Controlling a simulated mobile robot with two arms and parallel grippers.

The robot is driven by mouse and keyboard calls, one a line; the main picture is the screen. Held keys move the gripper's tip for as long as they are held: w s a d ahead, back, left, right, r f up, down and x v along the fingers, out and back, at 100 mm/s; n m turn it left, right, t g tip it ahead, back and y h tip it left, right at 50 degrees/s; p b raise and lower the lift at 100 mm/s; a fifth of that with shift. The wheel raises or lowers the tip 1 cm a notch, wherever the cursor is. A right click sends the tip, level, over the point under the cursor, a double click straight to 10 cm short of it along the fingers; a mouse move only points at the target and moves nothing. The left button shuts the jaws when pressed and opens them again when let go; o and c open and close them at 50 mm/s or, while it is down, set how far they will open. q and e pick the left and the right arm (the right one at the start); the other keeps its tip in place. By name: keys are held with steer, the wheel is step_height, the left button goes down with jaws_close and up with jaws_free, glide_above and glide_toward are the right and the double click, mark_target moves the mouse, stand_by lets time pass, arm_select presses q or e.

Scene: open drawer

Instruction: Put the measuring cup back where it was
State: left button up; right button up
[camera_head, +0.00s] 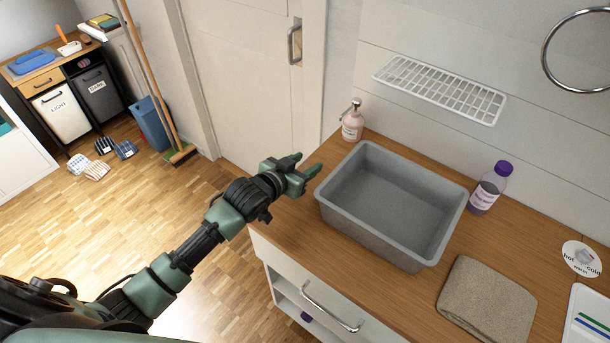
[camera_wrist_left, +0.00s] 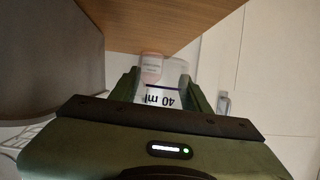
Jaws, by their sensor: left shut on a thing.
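My left gripper (camera_head: 303,170) is just left of the wooden counter's (camera_head: 320,222) left end, beside the grey tub (camera_head: 420,240). It is shut on the measuring cup, and the fingers also show in the left wrist view (camera_wrist_left: 160,92). The measuring cup (camera_wrist_left: 163,98) is clear, with a white "40 ml" label, upside down in that view. In the head view I cannot make out the cup at the fingers. My right gripper is not in view.
A pink soap bottle (camera_head: 352,124) stands behind the tub, and a purple-capped bottle (camera_head: 488,190) to its right. A folded brown cloth (camera_head: 487,300) lies at the front right. A wire shelf (camera_head: 440,88) is on the wall. A drawer handle (camera_head: 330,307) projects below the counter.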

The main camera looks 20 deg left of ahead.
arm_select(q)
steer(key=shift+f, duration=2.55)
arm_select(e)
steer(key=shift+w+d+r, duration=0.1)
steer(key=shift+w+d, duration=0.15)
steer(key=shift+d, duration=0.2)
arm_select(q)
steer(key=o, duration=1.5)
steer(key=shift+c, duration=0.2)
steer(key=shift+r, duration=0.1)
steer(key=shift+s, duration=0.35)
steer(key=v, duration=1.1)
steer(key=shift+s+a+b, duration=0.15)
steer(key=shift+s+b, duration=0.05)
steer(key=shift+b, duration=0.1)
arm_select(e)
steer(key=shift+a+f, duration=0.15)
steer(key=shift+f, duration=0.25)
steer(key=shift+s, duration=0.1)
